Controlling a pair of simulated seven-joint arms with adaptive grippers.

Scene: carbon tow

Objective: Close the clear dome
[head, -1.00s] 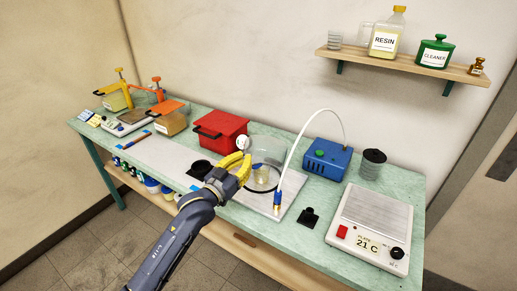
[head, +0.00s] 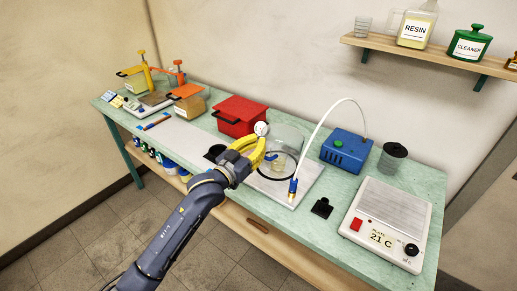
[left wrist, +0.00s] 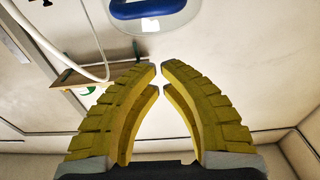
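The clear dome (head: 292,136) stands open and tilted at the back of a pale base plate (head: 311,190). A dark ring and a small yellowish item (head: 279,164) show below it. My left gripper (head: 262,152) is in front of the dome's left side, its yellow fingers apart with nothing visible between them. In the left wrist view the fingertips (left wrist: 161,70) have a narrow gap. A blue handle-like part (left wrist: 150,8) on a clear rounded surface (left wrist: 182,20) lies beyond them. I cannot tell whether the fingers touch the dome. My right gripper is not in view.
A white hose (head: 318,118) arches from the blue pump (head: 346,150) to a blue fitting (head: 293,188) on the plate. A red box (head: 240,115) stands behind left. A hot plate (head: 388,222) and a small black object (head: 321,208) are to the right.

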